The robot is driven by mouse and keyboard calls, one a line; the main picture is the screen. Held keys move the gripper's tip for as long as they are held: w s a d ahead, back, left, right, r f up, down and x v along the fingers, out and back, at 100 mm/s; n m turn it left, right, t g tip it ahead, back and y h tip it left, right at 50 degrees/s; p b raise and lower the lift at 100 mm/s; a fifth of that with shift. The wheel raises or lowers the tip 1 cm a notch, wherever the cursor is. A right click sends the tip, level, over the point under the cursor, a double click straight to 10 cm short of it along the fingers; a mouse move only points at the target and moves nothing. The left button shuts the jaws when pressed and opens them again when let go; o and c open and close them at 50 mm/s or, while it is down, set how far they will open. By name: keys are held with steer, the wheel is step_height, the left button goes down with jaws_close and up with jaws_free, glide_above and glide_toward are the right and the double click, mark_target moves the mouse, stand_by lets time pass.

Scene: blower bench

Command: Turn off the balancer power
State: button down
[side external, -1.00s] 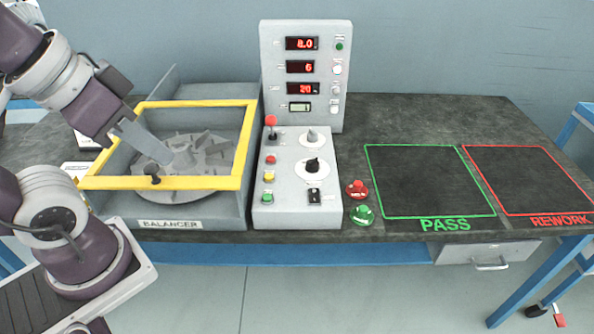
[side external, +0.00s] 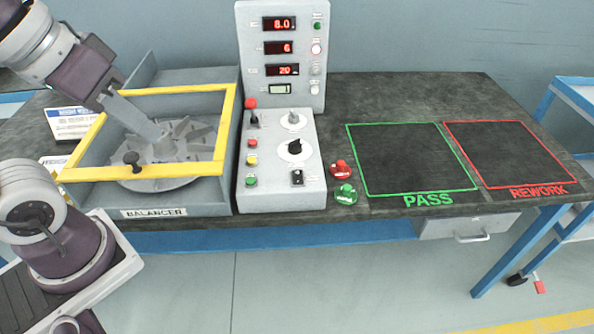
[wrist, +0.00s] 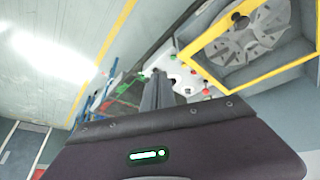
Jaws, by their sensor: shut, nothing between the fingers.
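The balancer (side external: 155,212) is a grey box with a yellow-framed cover (side external: 140,173) over a finned grey rotor (side external: 185,140). The control box (side external: 280,200) to its right carries a red-topped lever, two dials, red, yellow and green buttons, and a black rocker switch (side external: 297,178). I cannot read the switch's label or position. The upright display panel (side external: 281,95) behind shows lit red numbers 8.0, 6 and 20. My gripper (side external: 152,134) is shut and empty, appearing over the balancer cover in the side view, left of the control box. In the wrist view, its fingers (wrist: 157,80) are together.
The outlined PASS area (side external: 412,160) and REWORK area (side external: 510,155) are empty. A blue-framed cart (side external: 560,100) stands at the right. A sign (side external: 75,122) stands left of the balancer.

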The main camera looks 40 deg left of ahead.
steer(key=w+r+n+g, duration=0.1)
steer(key=w+n+g, duration=0.1)
steer(key=w+n, duration=0.55)
steer(key=n+g+y, duration=0.1)
steer(key=n+g, duration=0.1)
steer(key=n, duration=1.6)
glide_above(296, 172)
steer(key=s+d, duration=0.2)
step_height(296, 172, down, 13)
steer(key=shift+w+a+r, duration=0.2)
steer(key=shift+a, duration=0.05)
steer(key=f, duration=0.9)
steer(key=w+a+f, duration=0.1)
steer(key=f, duration=0.4)
steer(key=shift+w+a, duration=0.1)
steer(key=shift+r, duration=0.1)
